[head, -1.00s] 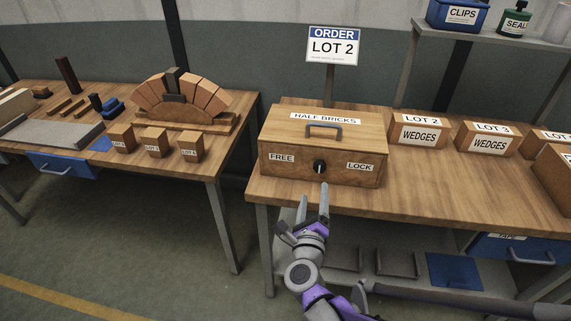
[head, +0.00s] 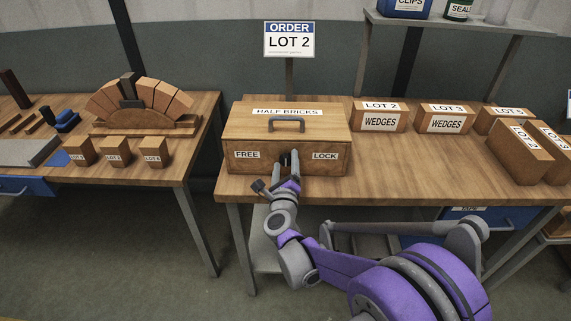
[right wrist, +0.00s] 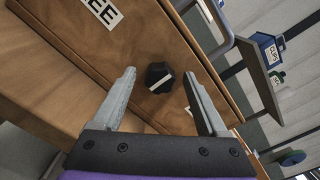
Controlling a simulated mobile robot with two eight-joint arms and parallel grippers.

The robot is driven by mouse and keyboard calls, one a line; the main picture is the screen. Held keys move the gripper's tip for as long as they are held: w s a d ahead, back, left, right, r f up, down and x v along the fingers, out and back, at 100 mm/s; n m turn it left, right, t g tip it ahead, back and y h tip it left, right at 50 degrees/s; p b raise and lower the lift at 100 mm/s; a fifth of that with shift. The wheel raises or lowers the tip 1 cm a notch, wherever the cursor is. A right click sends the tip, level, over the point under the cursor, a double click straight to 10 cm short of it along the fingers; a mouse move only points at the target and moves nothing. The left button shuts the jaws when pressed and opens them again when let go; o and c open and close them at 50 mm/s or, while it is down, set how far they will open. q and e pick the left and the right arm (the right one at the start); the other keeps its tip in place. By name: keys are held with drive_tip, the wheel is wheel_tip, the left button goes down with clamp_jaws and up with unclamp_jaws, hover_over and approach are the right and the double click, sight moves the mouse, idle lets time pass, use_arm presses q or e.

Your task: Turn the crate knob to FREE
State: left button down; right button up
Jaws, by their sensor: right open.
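The wooden HALF BRICKS crate (head: 238,125) stands on the bench with FREE (head: 246,154) on its front's left and LOCK (head: 325,155) on the right. I cannot tell which end of the mark is the pointer. My right gripper (head: 290,156) is open in front of the knob, mostly hiding it in the head view. In the right wrist view the fingers are on either side of the knob, with visible gaps. My left gripper is out of view.
A dark handle (head: 287,120) tops the crate. WEDGES boxes (head: 380,116) stand to its right, and an ORDER LOT 2 sign (head: 289,41) stands behind it. The left table (head: 188,165) holds a brick arch and several small blocks. A floor gap separates the tables.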

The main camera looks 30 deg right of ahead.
clamp_jaws()
idle(0.3)
